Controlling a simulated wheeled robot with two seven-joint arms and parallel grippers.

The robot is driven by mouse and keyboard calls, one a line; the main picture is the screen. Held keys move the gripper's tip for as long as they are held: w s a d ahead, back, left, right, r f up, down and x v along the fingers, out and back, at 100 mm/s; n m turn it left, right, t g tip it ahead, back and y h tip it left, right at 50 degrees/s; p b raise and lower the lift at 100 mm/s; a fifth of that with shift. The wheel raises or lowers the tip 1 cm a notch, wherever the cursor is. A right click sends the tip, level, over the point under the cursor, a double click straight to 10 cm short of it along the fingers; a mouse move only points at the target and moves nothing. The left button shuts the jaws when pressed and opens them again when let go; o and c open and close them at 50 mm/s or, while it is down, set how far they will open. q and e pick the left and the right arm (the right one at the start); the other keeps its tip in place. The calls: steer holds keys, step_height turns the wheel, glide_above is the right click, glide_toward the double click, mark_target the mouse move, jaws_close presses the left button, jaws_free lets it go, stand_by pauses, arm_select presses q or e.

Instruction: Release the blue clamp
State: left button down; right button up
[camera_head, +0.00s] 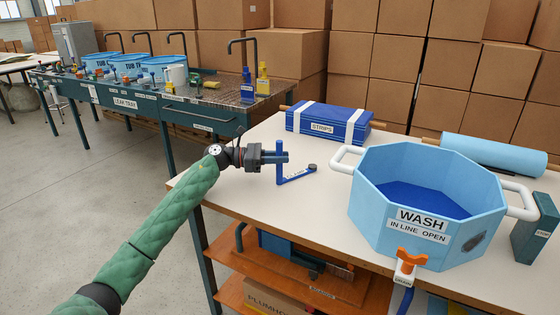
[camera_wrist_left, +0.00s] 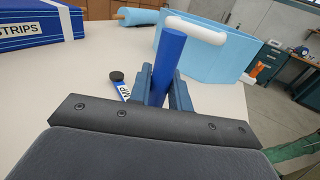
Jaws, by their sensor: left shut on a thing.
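The blue clamp (camera_head: 279,174) is an L-shaped piece with an upright bar, a lower arm with a white label, and a black knob at the arm's end. My left gripper (camera_head: 281,157) is shut on its upright bar, above the left part of the white table. In the left wrist view the blue bar of the clamp (camera_wrist_left: 168,58) stands between the fingers of my left gripper (camera_wrist_left: 163,92). The label and black knob show to the left of the fingers there. Whether the clamp's lower arm touches the table I cannot tell. My right gripper is not in view.
The white table (camera_head: 245,185) has a blue STRIPS box (camera_head: 330,123) behind the clamp. A light-blue WASH tub (camera_head: 380,200) with white handles and an orange valve stands to the right. A light-blue roll (camera_head: 490,154) lies behind it. Bare tabletop surrounds the clamp.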

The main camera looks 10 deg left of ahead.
arm_select(q)
steer(key=c, duration=1.3)
jaws_free()
steer(key=shift+d, duration=0.1)
steer(key=shift+c, duration=0.2)
steer(key=shift+s+a+b, duration=0.1)
steer(key=shift+s+a, duration=0.15)
steer(key=shift+a, duration=1.05)
steer(key=shift+s+a+b, duration=0.15)
steer(key=shift+s+a, duration=0.05)
steer(key=shift+a, duration=1.05)
steer(key=shift+s+a+b, duration=0.1)
steer(key=shift+s+a, duration=0.15)
steer(key=shift+a, duration=1.05)
steer(key=shift+c, duration=0.2)
